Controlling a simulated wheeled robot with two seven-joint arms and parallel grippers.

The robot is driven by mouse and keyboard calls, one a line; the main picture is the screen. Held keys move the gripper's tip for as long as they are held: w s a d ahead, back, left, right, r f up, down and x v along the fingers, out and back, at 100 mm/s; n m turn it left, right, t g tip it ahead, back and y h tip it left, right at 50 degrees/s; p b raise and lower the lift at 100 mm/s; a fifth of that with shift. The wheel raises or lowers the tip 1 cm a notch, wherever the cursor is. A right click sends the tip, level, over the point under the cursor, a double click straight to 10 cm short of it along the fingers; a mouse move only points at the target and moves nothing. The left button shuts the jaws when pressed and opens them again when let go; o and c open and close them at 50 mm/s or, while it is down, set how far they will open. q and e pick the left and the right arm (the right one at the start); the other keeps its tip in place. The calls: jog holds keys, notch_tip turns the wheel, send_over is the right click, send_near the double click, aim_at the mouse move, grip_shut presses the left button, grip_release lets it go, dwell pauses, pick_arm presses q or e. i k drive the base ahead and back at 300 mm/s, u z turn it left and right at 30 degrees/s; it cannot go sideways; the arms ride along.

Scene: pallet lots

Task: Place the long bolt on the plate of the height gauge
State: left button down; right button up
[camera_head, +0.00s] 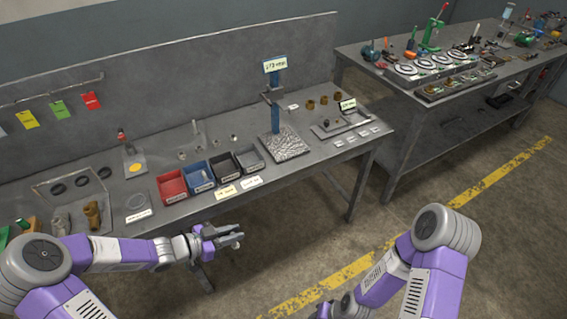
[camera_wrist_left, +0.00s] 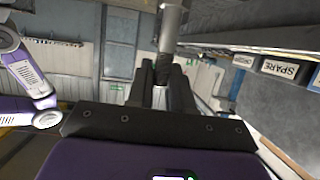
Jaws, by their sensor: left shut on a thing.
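The height gauge stands on the far bench, with a blue column (camera_head: 275,117) under a lettered sign and a mottled grey plate (camera_head: 285,146) at its foot. The plate looks bare. My left gripper (camera_head: 236,236) is in front of the bench's near edge, to the left of and nearer than the gauge. In the left wrist view its dark fingers (camera_wrist_left: 163,88) are shut on the long bolt (camera_wrist_left: 171,32), a grey shaft with a threaded part that sticks out beyond the fingertips. The bolt is hard to make out in the head view. My right arm shows at the lower right, its gripper out of view.
Red, blue and dark bins (camera_head: 172,186) with labels line the bench's front, left of the gauge. A small tray (camera_head: 338,126) and brown cylinders (camera_head: 323,100) are right of it. A second bench (camera_head: 400,45) stands at the right. Open floor lies before the benches.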

aim_at(282, 141)
jog(key=u, duration=0.05)
jog(key=k, duration=0.7)
jog(key=z, duration=1)
jog(key=i, duration=2.05)
jog(key=u, duration=0.95)
